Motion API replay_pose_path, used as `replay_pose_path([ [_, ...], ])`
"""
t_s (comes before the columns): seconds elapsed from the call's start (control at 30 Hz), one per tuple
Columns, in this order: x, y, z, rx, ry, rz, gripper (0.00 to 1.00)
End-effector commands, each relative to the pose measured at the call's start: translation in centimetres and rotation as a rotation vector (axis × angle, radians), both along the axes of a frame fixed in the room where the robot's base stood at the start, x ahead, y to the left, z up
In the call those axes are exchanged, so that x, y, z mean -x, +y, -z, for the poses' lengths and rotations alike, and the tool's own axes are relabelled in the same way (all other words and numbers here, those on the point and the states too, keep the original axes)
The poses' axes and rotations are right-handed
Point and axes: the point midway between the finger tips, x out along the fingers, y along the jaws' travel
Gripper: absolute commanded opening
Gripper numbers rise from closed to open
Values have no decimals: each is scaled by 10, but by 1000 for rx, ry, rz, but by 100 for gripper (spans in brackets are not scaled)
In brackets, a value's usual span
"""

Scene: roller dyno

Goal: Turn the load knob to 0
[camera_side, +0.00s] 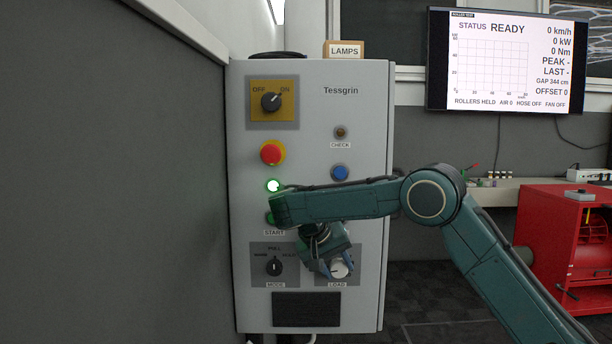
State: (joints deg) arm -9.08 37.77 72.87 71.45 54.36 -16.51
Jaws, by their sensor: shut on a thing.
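The load knob (340,269) is a pale round knob low on the right of the grey control cabinet (358,112), above the LOAD label (337,285). My gripper (337,266) reaches down to it from the upper left and is shut on it. The fingers and wrist cover part of the knob and most of its scale, so I cannot read its setting. The screen (507,62) at the upper right reads READY, 0 km/h, 0 kW, 0 Nm and OFFSET 0.
The mode knob (274,267) is left of the load knob. My forearm crosses in front of the START button (269,218). A red machine (567,240) stands at right.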

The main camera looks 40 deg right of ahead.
Motion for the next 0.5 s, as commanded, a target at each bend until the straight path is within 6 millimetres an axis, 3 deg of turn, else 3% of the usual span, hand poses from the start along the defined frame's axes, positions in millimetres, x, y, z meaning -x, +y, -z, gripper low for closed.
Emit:
replay_pose_path([
  [0.27, -1, -1, -1, 4, -5, -3, 17],
  [0.3, -1, -1, -1, 4, -5, -3, 43],
  [0.4, -1, -1, -1, 3, -5, -2, 61],
  [0.5, -1, -1, -1, 2, -4, -2, 61],
])
